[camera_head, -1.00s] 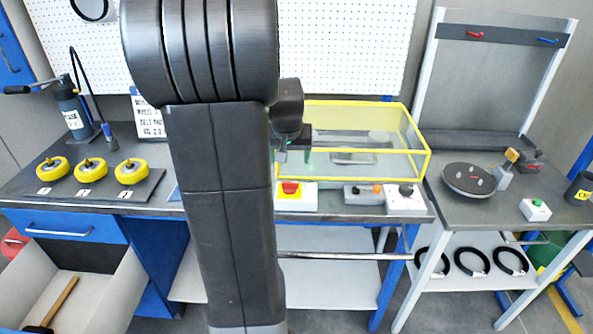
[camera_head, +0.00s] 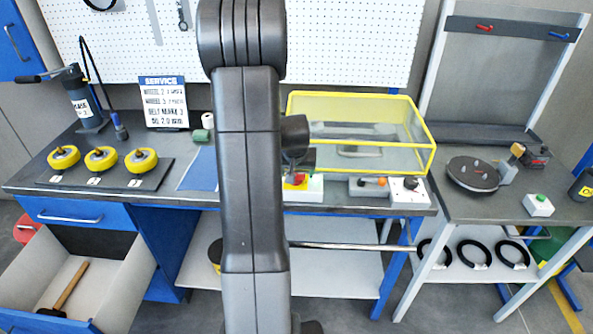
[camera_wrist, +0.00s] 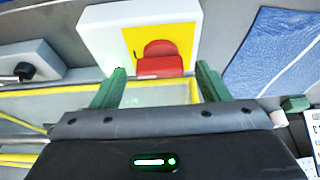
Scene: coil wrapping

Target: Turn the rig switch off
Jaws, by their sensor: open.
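A white box (camera_head: 304,190) with a yellow plate and a red button (camera_head: 300,179) stands at the bench's front edge, partly behind my arm in the head view. In the wrist view the red button (camera_wrist: 160,58) on its white box (camera_wrist: 108,35) lies ahead, between my gripper's (camera_wrist: 161,80) two green fingers. The fingers are apart with nothing between their tips; whether they touch the button I cannot tell. To the right are a grey box with an orange knob (camera_head: 370,188) and a white box with a black knob (camera_head: 410,191). Which is the rig switch is not labelled.
A yellow-framed clear guard (camera_head: 432,150) stands just behind the boxes. A blue sheet (camera_head: 200,170) lies left of my arm. Yellow wheels (camera_head: 101,160) sit on a dark mat at the left. A side table at right holds a round plate (camera_head: 473,175) and a green-button box (camera_head: 539,204).

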